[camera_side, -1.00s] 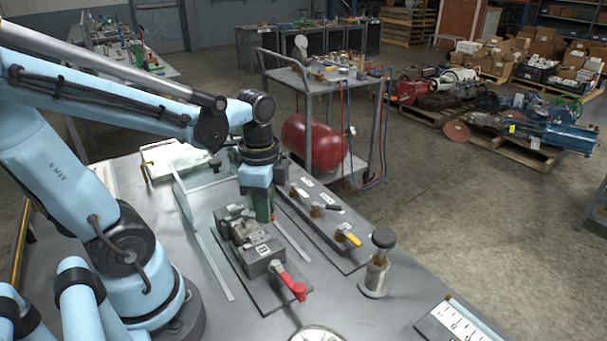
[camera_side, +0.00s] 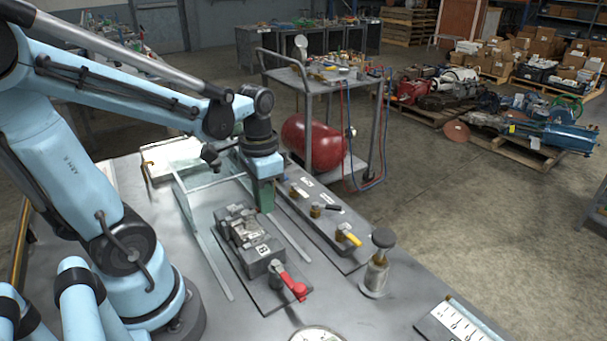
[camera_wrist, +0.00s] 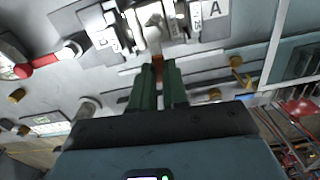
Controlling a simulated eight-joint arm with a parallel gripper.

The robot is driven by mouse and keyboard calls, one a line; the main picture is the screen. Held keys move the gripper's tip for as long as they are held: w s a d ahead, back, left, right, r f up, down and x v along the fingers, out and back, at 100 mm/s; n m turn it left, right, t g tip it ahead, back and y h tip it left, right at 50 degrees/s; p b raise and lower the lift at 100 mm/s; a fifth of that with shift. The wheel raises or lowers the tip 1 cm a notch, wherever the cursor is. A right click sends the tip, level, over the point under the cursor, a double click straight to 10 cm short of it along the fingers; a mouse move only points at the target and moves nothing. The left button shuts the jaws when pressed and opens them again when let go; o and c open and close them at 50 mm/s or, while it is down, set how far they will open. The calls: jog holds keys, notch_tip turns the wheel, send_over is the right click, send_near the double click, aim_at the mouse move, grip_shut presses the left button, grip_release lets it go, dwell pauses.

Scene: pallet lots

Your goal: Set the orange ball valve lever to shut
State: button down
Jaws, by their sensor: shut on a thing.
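My gripper (camera_side: 266,198) points down beside the far end of the valve block with the B label (camera_side: 262,250). In the wrist view, the green fingers of my gripper (camera_wrist: 158,68) are shut on a narrow orange-brown piece, which looks like the orange lever (camera_wrist: 157,58). Only a sliver of it shows between the fingertips, so its angle is hard to tell. In the side view the lever is hidden behind the fingers and block. The A label (camera_wrist: 213,9) stands right of it in the wrist view.
A red lever (camera_side: 292,284) sticks out at the block's near end. A gauge (camera_side: 317,335) lies at the front edge.

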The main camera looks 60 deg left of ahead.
jog(key=shift+a+n, duration=0.25)
jog(key=shift+n, duration=0.25)
jog(key=c, duration=1.1)
grip_release()
jog(key=shift+r, duration=0.1)
jog(key=shift+r, duration=5.95)
jog(key=w+d+f+t, duration=0.1)
jog(key=d+f+t, duration=0.1)
jog(key=w+d+f+t, duration=0.1)
jog(key=d+f+t, duration=0.1)
jog(key=d+f, duration=0.1)
jog(key=w+d+f+t, duration=0.2)
jog(key=d+t, duration=0.1)
jog(key=shift+d+f, duration=0.15)
jog(key=shift+f, duration=0.05)
